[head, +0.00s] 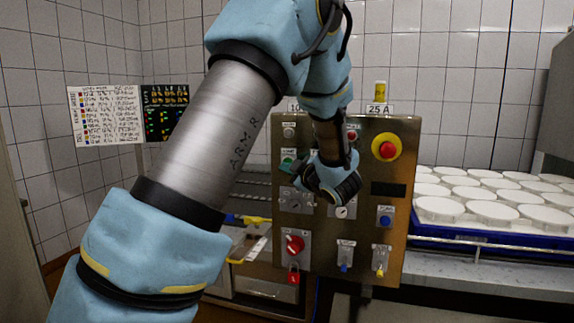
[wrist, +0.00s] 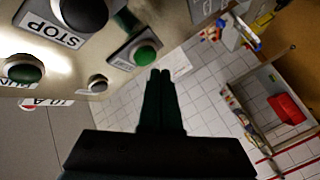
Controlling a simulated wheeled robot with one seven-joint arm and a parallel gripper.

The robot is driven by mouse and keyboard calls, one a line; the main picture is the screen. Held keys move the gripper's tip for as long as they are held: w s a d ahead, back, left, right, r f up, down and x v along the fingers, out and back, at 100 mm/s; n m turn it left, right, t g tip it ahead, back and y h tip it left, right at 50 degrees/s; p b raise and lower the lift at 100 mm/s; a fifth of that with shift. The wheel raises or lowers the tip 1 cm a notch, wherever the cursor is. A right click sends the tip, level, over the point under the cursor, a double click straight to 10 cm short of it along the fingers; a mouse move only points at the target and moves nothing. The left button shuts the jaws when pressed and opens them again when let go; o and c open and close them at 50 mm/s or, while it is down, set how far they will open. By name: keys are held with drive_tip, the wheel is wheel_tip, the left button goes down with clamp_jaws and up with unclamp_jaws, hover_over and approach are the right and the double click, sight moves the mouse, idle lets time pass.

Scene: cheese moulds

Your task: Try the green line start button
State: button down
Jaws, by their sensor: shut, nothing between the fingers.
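The control panel (head: 370,250) is a metal board with several buttons and switches. A green button (head: 288,163) is at its upper left. In the wrist view a green button (wrist: 145,55) on a white label plate sits just beyond my fingertips. My gripper (wrist: 162,75) is shut and empty, its dark fingers together and close to that button. I cannot tell whether they touch it. In the head view the dark gripper body (head: 336,184) covers the middle of the panel, and the fingertips are hard to make out.
In the wrist view a black STOP button (wrist: 85,12), a grey button (wrist: 97,83) and a green button (wrist: 22,70) are nearby. The panel also has a yellow-ringed red button (head: 387,149) and a red switch (head: 294,244). White moulds (head: 490,212) stand at right.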

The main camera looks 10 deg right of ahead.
drive_tip(key=shift+w+d, duration=0.1)
drive_tip(key=shift+w, duration=0.05)
drive_tip(key=shift+w+d, duration=0.15)
drive_tip(key=shift+w, duration=0.05)
drive_tip(key=shift+w+d, duration=0.2)
drive_tip(key=shift+w, duration=0.25)
idle(1.0)
drive_tip(key=shift+s, duration=0.1)
drive_tip(key=shift+s+a+b, duration=0.45)
drive_tip(key=shift+s, duration=0.25)
drive_tip(key=s+a, duration=0.1)
drive_tip(key=s, duration=0.1)
drive_tip(key=s+a+b, duration=0.1)
drive_tip(key=s, duration=0.1)
drive_tip(key=shift+s+a, duration=0.2)
idle(0.4)
idle(0.5)
